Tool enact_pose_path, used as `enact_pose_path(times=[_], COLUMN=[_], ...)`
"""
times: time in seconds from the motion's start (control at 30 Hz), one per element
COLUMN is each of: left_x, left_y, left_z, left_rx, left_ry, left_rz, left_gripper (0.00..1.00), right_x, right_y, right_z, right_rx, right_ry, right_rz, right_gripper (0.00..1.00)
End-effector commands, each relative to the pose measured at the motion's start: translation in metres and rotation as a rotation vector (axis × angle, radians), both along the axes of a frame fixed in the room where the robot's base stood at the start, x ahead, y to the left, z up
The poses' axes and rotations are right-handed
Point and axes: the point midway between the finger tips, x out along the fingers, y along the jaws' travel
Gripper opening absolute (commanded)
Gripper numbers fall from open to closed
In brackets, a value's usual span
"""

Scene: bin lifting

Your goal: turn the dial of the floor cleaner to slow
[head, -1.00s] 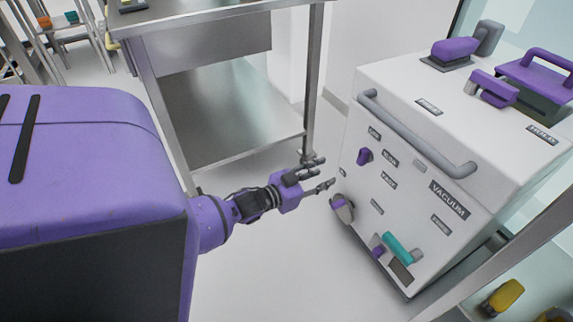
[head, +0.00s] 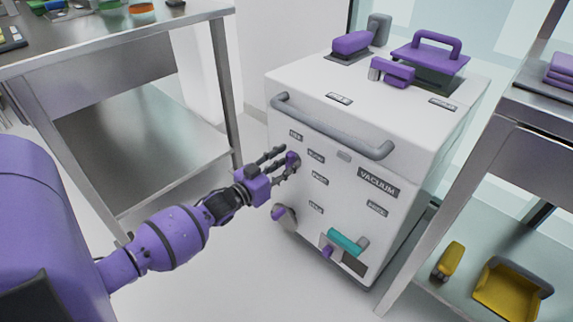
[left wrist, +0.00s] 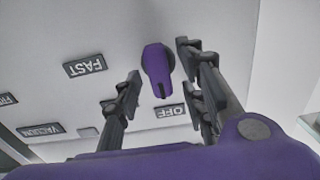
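The floor cleaner (head: 350,120) is a white box with a grey handle bar. Its small purple dial (head: 293,160) is on the front, near the labels OFF (head: 296,134), SLOW (head: 316,156) and FAST (head: 320,180). My left gripper (head: 283,163) is open at the dial, with fingers spread to either side. In the left wrist view the dial (left wrist: 157,70) shows between and beyond the fingertips, with no clear contact. Its dark mark points towards the OFF label (left wrist: 170,112). The SLOW label is not visible there; a finger may hide it. My right gripper is not in view.
A steel table (head: 150,45) stands at the left and a steel shelf (head: 440,195) at the right, close to the cleaner. Below the dial are a grey and purple knob (head: 284,216) and a teal handle (head: 345,240). Bare floor lies before the cleaner.

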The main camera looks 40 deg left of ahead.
Motion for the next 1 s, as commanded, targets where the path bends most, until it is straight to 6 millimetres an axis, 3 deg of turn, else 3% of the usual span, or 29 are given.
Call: enact_pose_path(times=[0.2,0.5,1.0], left_x=[0.0006,0.0004,0.0006], left_y=[0.0000,-0.0001,-0.0016], left_z=[0.0006,0.0005,0.0024], left_rx=[0.000,0.000,0.108], left_ry=[0.000,0.000,-0.010], left_rz=[0.000,0.000,0.001], left_gripper=[0.38,0.00,0.00], right_x=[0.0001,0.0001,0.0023], right_y=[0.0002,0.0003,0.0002], right_z=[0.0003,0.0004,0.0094], right_rx=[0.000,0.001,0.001], right_ry=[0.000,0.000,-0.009], right_rz=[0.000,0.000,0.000], right_gripper=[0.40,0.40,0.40])
